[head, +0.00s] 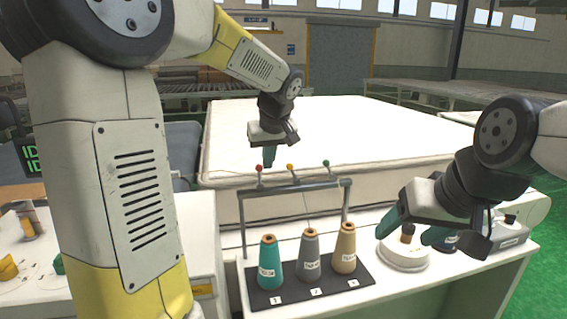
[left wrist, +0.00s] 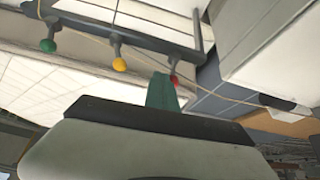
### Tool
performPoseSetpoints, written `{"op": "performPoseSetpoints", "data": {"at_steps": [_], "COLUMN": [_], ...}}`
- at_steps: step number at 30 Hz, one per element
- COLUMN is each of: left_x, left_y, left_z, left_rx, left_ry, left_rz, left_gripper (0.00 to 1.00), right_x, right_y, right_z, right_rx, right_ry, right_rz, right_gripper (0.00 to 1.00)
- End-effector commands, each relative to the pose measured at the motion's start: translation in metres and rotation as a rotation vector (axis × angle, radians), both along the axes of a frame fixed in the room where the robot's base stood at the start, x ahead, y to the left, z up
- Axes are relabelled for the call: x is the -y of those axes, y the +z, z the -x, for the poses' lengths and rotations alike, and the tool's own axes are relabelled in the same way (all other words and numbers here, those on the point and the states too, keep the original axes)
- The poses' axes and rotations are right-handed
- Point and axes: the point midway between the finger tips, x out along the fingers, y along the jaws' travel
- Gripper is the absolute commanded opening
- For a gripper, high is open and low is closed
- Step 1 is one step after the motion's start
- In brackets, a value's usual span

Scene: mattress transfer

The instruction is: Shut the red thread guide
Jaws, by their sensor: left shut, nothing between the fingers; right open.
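The red thread guide (head: 259,168) is at the left end of the grey bar (head: 290,189) above the thread cones, with the yellow guide (head: 290,167) and green guide (head: 326,163) to its right. My left gripper (head: 269,158) is shut and empty, pointing down just beside the red guide. In the left wrist view the shut fingers (left wrist: 162,92) partly overlap the red guide (left wrist: 175,80); I cannot tell whether they touch it. Whether the guide is open is too small to tell. My right gripper (head: 411,232) is open and empty above the round white base at the right.
A teal cone (head: 267,264), a grey cone (head: 309,258) and a tan cone (head: 345,250) stand on a black numbered mat (head: 312,290) under the bar. A large white mattress (head: 350,130) lies behind. A round white base (head: 404,256) stands at the right.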

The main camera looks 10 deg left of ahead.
Motion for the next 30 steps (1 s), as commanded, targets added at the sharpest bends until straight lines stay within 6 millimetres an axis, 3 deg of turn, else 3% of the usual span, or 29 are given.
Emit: {"op": "performPoseSetpoints", "data": {"at_steps": [7, 30], "left_x": [-0.019, -0.038], "left_y": [0.003, 0.0], "left_z": [0.007, 0.016], "left_rx": [0.081, 0.071], "left_ry": [0.005, 0.002], "left_rz": [0.189, 0.175], "left_gripper": [0.0, 0.0], "right_x": [0.0, 0.0], "right_y": [0.0, 0.0], "right_z": [0.0, 0.0], "right_rx": [0.0, 0.0], "right_ry": [0.0, 0.0], "right_rz": [0.0, 0.0], "right_gripper": [0.67, 0.67]}}
